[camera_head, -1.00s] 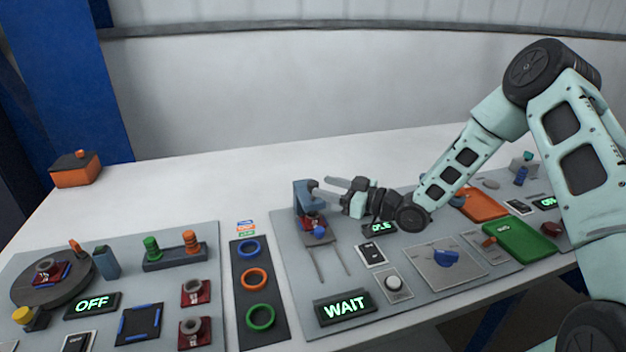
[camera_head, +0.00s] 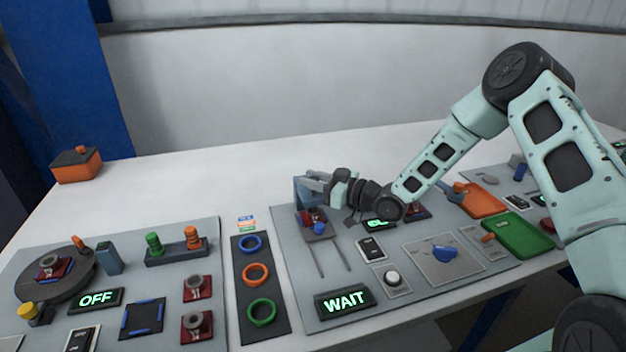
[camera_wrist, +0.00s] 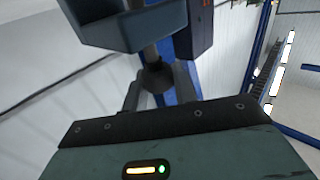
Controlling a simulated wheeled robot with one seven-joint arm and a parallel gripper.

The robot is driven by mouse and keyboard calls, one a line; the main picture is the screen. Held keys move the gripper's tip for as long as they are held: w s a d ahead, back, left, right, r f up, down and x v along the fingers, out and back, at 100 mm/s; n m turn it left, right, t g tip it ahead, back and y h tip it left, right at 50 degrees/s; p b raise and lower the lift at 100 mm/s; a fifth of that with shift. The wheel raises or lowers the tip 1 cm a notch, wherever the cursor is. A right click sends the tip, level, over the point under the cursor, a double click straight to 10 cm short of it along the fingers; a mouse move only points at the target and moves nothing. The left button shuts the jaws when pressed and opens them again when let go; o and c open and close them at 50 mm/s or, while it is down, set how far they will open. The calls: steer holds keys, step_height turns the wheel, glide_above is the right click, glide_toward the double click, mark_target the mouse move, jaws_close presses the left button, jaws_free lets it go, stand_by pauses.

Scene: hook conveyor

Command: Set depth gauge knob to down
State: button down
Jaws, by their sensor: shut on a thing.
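The blue-grey depth gauge stand (camera_head: 299,190) stands upright on the grey middle panel, with its small sliding table in front. My gripper (camera_head: 312,183) reaches in from the right at the stand's upper part and covers much of it. In the wrist view the stand's blue-grey housing (camera_wrist: 128,28) fills the top. A dark round knob (camera_wrist: 156,76) on a short shaft sits below it, between the fingertips of my gripper (camera_wrist: 160,86). The gripper is shut on this knob. Which way the knob is set cannot be told.
A blue ball handle (camera_head: 319,228) and a red part sit just below my gripper. A WAIT display (camera_head: 345,301), a white button (camera_head: 392,278) and a blue dial (camera_head: 445,253) lie nearer the front.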

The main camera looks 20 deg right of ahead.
steer(key=shift+f+b, duration=1.2)
steer(key=shift+b, duration=0.05)
steer(key=shift+s, duration=0.1)
steer(key=c, duration=1.1)
jaws_free()
steer(key=b+v, duration=0.2)
steer(key=v, duration=1.5)
steer(key=shift+s+d+r+b, duration=0.1)
steer(key=shift+d+r+b, duration=0.05)
steer(key=shift+b, duration=0.25)
